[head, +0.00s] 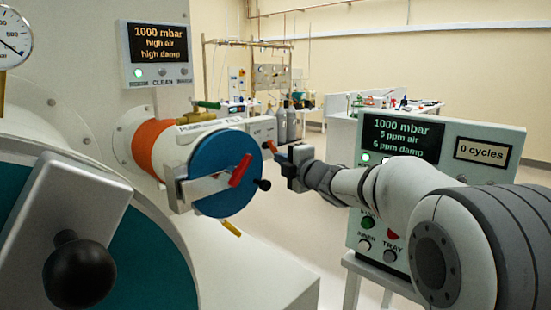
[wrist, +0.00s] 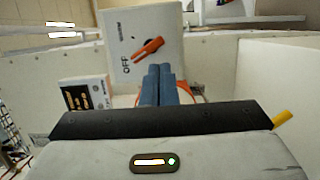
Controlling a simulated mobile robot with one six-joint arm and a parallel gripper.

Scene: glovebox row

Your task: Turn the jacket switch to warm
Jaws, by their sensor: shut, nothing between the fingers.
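The jacket switch is an orange lever (wrist: 147,49) on a pale box face (wrist: 170,25) in the wrist view. It lies slanted, its lower left end near the word OFF. Another label above it is too small to read surely. In the head view the orange lever (head: 272,146) shows at the end of a small grey box (head: 262,128) beside the antechamber. My gripper (wrist: 160,68) is shut and empty, its blue-grey fingertips just below the lever in the wrist view. It also shows in the head view (head: 284,155), close to the lever. I cannot tell if they touch.
A blue round door (head: 225,190) with a red handle (head: 241,170) closes the orange-banded antechamber (head: 150,148). A control panel (head: 480,140) stands at right behind my arm. A large black knob (head: 78,275) is near left. Open floor lies beyond.

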